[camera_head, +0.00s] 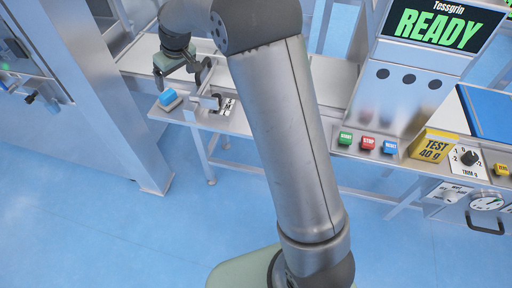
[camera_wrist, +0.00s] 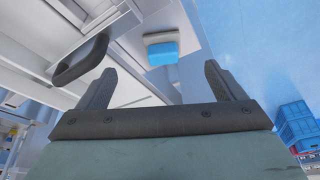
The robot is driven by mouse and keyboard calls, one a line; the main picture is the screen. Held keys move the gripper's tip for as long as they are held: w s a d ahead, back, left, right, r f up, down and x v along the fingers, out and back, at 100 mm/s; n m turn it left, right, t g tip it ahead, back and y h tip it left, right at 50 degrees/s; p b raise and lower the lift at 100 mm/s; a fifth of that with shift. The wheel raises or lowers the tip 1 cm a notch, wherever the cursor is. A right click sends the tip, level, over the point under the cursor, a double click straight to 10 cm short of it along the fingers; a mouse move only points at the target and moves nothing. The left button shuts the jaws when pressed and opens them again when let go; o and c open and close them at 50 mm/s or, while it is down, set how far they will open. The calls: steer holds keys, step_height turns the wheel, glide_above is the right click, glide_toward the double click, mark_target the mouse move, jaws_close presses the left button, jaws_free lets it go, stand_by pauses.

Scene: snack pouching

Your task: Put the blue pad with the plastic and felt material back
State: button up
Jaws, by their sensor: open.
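The blue pad (camera_head: 168,98) is a small block with a blue part and a pale grey-white layer. It lies on the metal ledge at the left of the head view. In the wrist view the pad (camera_wrist: 162,52) shows beyond my fingertips, between them and apart from both. My gripper (camera_wrist: 160,85) is open, with its two dark fingers wide apart and nothing between them.
A metal cabinet (camera_head: 95,90) stands close on the left. A machine with a READY screen (camera_head: 440,28), a row of buttons (camera_head: 367,142) and a yellow TEST block (camera_head: 432,146) is on the right. A dark handle (camera_wrist: 82,60) is near my left finger. Blue crates (camera_wrist: 298,125) stand on the floor.

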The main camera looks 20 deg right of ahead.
steer(key=s+d+m+g, duration=0.1)
steer(key=s+d, duration=0.4)
steer(key=s, duration=0.7)
steer(key=s+d+r+m+g+h+p, duration=0.1)
steer(key=s+d+m, duration=0.2)
steer(key=s, duration=1)
steer(key=s+d+r+m+g+h+p, duration=0.1)
steer(key=s+d, duration=0.5)
steer(key=s, duration=0.7)
steer(key=shift+d+m, duration=0.3)
steer(key=shift+m, duration=0.1)
steer(key=shift+r, duration=0.1)
